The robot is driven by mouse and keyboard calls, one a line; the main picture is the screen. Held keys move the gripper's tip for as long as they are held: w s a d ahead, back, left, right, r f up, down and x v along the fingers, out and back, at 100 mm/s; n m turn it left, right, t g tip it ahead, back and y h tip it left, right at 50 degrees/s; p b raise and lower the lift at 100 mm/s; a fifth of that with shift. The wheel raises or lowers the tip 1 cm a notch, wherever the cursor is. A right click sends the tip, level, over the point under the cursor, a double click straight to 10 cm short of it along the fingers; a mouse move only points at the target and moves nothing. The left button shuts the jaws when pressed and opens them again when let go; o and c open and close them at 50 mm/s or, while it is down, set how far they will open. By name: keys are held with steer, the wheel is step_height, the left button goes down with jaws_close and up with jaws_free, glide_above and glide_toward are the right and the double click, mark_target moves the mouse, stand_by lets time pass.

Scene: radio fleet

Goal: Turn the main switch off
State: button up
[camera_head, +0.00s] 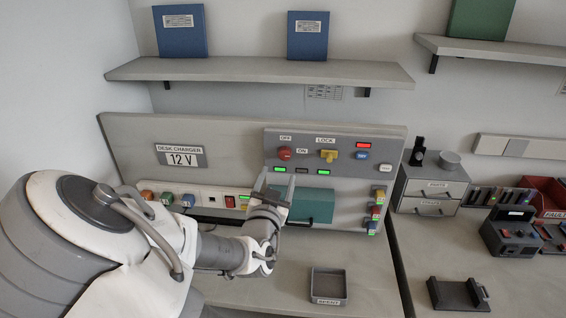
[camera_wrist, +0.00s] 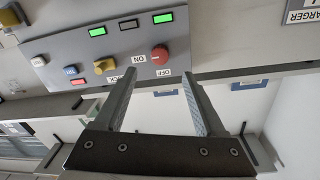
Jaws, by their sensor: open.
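The main switch (camera_head: 285,154) is a round red knob on the grey panel (camera_head: 342,166), with an OFF label above it and an ON label to its right. In the upside-down wrist view the red knob (camera_wrist: 160,54) shows just beyond and between the fingertips. Which label the knob points to is too small to tell. My gripper (camera_head: 278,177) is open and empty, just below the knob in the head view and apart from it. In the wrist view my gripper (camera_wrist: 159,74) has both fingers spread with nothing between them.
A yellow LOCK knob (camera_head: 328,155), a blue button (camera_head: 362,155) and a white button (camera_head: 386,168) sit right of the switch. Green lamps (camera_head: 323,172) are lit below. A teal box (camera_head: 313,204) is behind my gripper. An empty tray (camera_head: 328,286) stands on the desk.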

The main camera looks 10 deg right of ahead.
mark_target(284, 157)
steer(key=x, duration=0.8)
steer(key=shift+w+d+p, duration=0.2)
steer(key=shift+w+p, duration=0.05)
steer(key=shift+p, duration=0.05)
jaws_close()
